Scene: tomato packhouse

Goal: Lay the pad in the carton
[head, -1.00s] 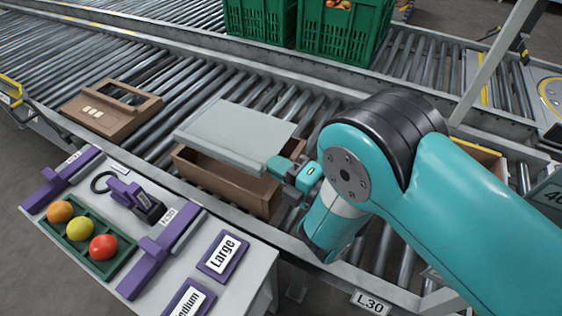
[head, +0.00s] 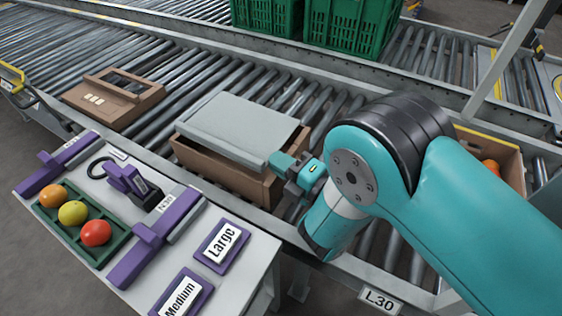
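The pad (head: 235,125) is a flat grey sheet. It lies over the opening of a brown carton (head: 222,170) on the roller conveyor and hides most of its inside. The carton's front wall and part of its right end show below and beside the pad. My gripper (head: 283,166) is at the pad's right edge and appears shut on it; the fingertips are partly hidden. I cannot tell whether the pad touches the carton's rim.
A carton with tomatoes (head: 491,167) is partly behind my arm. Green crates (head: 345,35) stand behind. A bench (head: 255,258) with a fruit tray and purple signs is in front.

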